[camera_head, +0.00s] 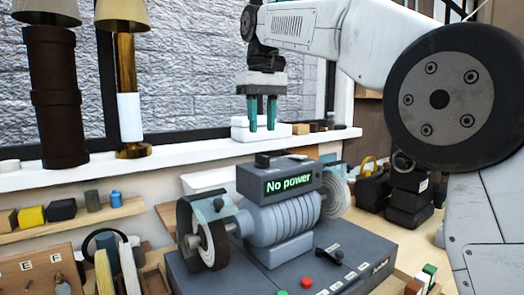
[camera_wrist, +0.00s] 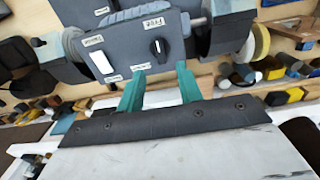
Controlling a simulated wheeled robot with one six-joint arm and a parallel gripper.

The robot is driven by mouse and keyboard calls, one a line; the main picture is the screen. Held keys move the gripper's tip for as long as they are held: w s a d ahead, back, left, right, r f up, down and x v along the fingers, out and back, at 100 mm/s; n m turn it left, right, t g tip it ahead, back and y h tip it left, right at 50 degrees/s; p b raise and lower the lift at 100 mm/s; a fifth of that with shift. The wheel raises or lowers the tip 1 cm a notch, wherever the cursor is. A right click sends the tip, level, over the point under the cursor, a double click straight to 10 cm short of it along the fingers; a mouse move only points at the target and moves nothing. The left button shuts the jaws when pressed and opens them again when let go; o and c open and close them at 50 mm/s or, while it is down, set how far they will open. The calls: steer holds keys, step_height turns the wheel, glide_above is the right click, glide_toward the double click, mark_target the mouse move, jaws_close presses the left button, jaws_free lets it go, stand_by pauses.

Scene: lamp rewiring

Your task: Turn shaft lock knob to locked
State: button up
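The shaft lock knob (camera_wrist: 158,47) is a small dark knob with a white mark, on the grey panel of the bench grinder (camera_wrist: 125,45) in the wrist view. The label above it reads "Free", and the knob's mark appears to point up towards that label. A smaller label below it is too small to read surely. My gripper (camera_wrist: 160,84) has two teal fingers, spread apart with nothing between them. The fingertips lie below the knob in the picture, apart from it. In the head view my gripper (camera_head: 262,120) hangs fingers-down behind and above the grinder (camera_head: 285,220); the knob is hidden there.
The grinder's display (camera_head: 290,183) reads "No power". Its wheels (camera_head: 208,240) stick out at both sides. Lamps (camera_head: 127,80) stand on the windowsill (camera_head: 180,155) at left, and a white block (camera_head: 240,130) is behind my gripper. Small blocks lie on a shelf (camera_head: 85,218).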

mark_target(262, 161)
step_height(262, 161, down, 7)
steer(key=shift+f, duration=0.15)
stand_by(0.4)
jaws_close()
